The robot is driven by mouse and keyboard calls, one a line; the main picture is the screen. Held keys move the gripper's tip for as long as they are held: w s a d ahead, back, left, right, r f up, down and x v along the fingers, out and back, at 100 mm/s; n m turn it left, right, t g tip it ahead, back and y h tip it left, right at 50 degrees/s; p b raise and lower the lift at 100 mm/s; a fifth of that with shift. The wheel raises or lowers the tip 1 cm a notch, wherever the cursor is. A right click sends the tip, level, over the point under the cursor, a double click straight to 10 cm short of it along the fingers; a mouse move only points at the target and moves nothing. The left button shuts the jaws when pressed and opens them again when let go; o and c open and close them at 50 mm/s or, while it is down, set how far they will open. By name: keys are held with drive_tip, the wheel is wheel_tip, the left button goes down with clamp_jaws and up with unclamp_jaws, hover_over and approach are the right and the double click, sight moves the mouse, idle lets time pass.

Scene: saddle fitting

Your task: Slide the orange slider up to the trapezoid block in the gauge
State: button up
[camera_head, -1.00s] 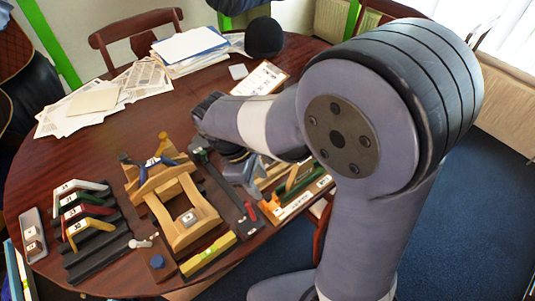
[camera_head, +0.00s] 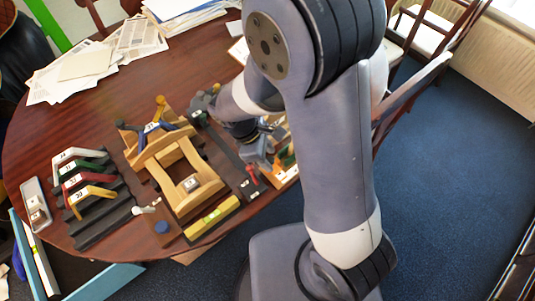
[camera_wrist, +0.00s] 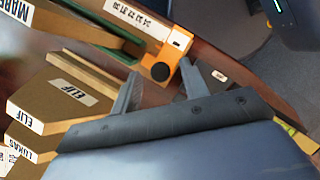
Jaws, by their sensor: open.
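In the wrist view, the orange slider (camera_wrist: 177,57) has a black round knob (camera_wrist: 160,72) and sits at the end of the gauge (camera_wrist: 150,22), which bears a white lettered strip. My gripper (camera_wrist: 160,69) is open, with one finger on each side of the knob; whether either touches cannot be told. In the head view, my gripper (camera_head: 260,150) is low over the gauge (camera_head: 285,173) at the table's right edge, and hides much of it. I cannot tell the trapezoid block apart with certainty.
Wooden blocks labelled ELIF (camera_wrist: 68,90) lie left of my gripper in the wrist view. In the head view, a wooden saddle frame (camera_head: 185,170), a yellow level (camera_head: 212,217) and a rack of coloured angled pieces (camera_head: 85,180) stand to the left. Papers (camera_head: 95,65) lie at the back.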

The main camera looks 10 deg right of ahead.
drive_tip(key=shift+c, duration=0.4)
clamp_jaws()
